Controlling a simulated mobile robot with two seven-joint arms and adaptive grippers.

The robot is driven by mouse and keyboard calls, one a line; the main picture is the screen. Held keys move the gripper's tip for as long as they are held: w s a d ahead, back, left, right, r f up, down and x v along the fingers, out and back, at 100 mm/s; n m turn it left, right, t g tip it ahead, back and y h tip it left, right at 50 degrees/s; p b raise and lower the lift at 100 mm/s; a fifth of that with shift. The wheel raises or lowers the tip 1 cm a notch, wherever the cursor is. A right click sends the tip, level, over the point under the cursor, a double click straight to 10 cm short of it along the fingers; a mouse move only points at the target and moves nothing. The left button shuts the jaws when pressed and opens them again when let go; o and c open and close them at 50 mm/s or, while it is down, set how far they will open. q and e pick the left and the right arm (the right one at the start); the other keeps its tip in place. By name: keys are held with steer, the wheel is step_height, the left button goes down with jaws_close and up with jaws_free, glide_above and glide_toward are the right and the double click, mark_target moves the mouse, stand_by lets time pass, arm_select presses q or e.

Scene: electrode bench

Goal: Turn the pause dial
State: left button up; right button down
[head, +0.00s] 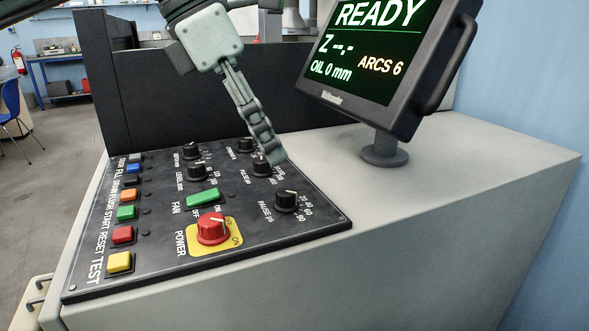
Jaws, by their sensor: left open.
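The pause dial (286,201) is a black round knob with a white pointer line near the right edge of the dark control panel. Its printed label reads PAUSE µs and numbers are printed around it. My left gripper (274,155) reaches down from the top with its fingers seen nearly edge-on. It is open, with nothing seen between the fingers. Its tips show just above and behind the pause dial, beside another black knob (261,168) that they partly cover. I see a gap between the tips and the pause dial. My right gripper is not in view.
A red POWER knob (212,229) on a yellow plate and a green FAN switch (202,198) are left of the dial. Several coloured buttons line the panel's left side. A monitor (385,50) reading READY stands behind right. The grey bench top (440,190) is clear.

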mark_target(284, 191)
arm_select(q)
steer(key=shift+y, duration=0.3)
steer(key=x, duration=0.5)
steer(key=a+x, duration=0.1)
steer(key=x, duration=0.1)
steer(key=shift+d+f+p, duration=0.2)
steer(key=shift+f+p, duration=0.1)
steer(key=shift+f, duration=0.25)
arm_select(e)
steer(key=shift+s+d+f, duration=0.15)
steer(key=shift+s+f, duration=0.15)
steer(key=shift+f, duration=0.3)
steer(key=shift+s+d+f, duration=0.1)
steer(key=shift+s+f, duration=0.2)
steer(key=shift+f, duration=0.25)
arm_select(q)
steer(key=shift+c, duration=0.4)
jaws_close()
